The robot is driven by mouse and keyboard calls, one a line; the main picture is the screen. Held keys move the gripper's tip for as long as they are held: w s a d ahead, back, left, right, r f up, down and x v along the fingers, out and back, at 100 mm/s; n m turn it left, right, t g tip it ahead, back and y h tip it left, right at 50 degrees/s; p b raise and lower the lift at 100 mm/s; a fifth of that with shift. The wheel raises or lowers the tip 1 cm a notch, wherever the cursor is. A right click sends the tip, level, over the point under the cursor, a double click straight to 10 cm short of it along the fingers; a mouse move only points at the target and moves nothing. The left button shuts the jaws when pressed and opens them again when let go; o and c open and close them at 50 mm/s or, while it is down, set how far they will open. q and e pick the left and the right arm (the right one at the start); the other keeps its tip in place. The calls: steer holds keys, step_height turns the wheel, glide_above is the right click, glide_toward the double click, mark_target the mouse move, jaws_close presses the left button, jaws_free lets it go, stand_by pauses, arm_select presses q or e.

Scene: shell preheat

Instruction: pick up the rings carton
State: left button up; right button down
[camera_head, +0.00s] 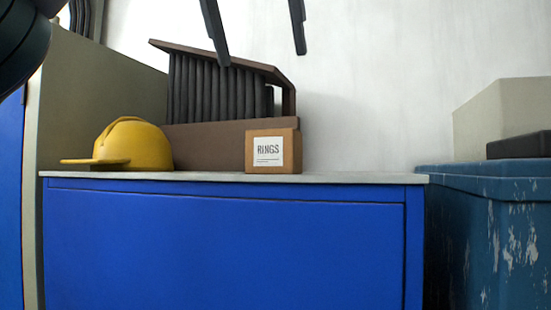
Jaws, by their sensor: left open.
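The rings carton (287,152) is a small brown box with a white label reading RINGS. It stands upright on the pale top of the blue cabinet (230,245), near its front edge and right of the middle. My left gripper (257,45) shows at the top of the view as two dark fingers pointing down, spread wide apart. It is open and empty, with its fingertips higher in the picture than the carton and apart from it. My right gripper is not in view.
A yellow hard hat (134,146) sits left on the cabinet top. A brown rack with dark upright slats (215,92) stands just behind the carton. Right of the cabinet is a worn blue chest (490,230) with a beige box (500,110) and a dark case (520,145). The cabinet top right of the carton is clear.

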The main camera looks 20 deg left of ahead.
mark_target(274, 133)
arm_select(q)
steer(key=x, duration=1)
steer(key=shift+w+a, duration=0.1)
steer(key=shift+a, duration=0.05)
steer(key=shift+p+x, duration=0.55)
steer(key=shift+x, duration=0.4)
steer(key=shift+p+x, duration=0.35)
steer(key=shift+x, duration=0.6)
steer(key=shift+w+f, duration=0.25)
steer(key=shift+f, duration=0.35)
steer(key=shift+c, duration=0.6)
